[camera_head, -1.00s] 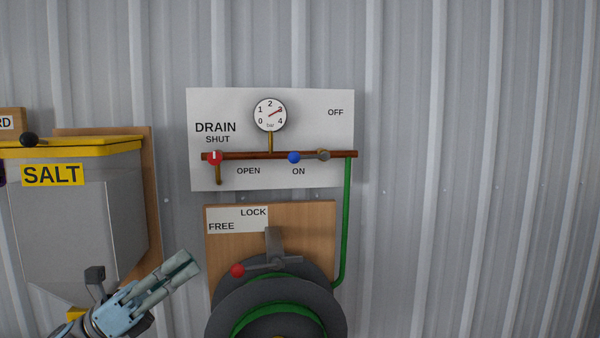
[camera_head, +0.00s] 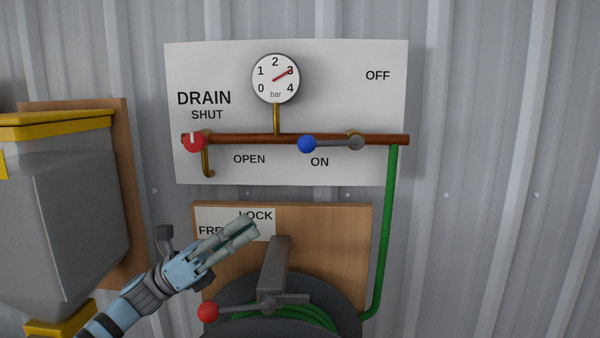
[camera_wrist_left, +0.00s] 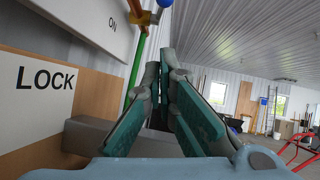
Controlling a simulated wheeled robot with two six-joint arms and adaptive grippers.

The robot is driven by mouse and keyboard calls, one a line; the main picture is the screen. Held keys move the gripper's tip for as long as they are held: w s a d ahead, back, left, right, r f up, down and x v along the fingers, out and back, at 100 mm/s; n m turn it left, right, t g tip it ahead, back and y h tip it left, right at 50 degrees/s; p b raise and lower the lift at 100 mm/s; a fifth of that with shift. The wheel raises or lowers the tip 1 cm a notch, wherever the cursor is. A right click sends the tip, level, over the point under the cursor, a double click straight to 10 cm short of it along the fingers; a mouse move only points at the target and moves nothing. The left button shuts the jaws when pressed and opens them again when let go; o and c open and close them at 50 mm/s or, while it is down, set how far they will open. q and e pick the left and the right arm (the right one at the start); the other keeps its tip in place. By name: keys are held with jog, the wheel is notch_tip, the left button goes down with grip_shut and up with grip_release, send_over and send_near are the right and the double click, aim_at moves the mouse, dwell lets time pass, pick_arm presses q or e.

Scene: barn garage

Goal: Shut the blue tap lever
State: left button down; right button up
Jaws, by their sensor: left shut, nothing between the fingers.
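The tap lever is a grey bar with a blue ball knob (camera_head: 307,144). It lies level along the brown pipe (camera_head: 240,139), knob to the left just above the word ON, pivot on the right. The word OFF is printed up to the right of the pivot. My left gripper (camera_head: 248,226) is shut and empty, in front of the LOCK label, below and left of the blue knob and apart from it. The left wrist view shows its fingers (camera_wrist_left: 163,75) together, with the blue knob (camera_wrist_left: 165,3) at the top edge. My right gripper is not in view.
A red-knobbed drain tap (camera_head: 194,142) is on the pipe's left end. A gauge (camera_head: 275,78) above the pipe reads about 3. Below are a hose reel with a red-knobbed lock lever (camera_head: 208,311) and a green pipe (camera_head: 384,250).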

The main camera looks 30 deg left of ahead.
pick_arm(q)
jog(key=p, duration=0.8)
send_near(306, 143)
jog(key=w+d, duration=0.5)
jog(key=shift+a, duration=0.1)
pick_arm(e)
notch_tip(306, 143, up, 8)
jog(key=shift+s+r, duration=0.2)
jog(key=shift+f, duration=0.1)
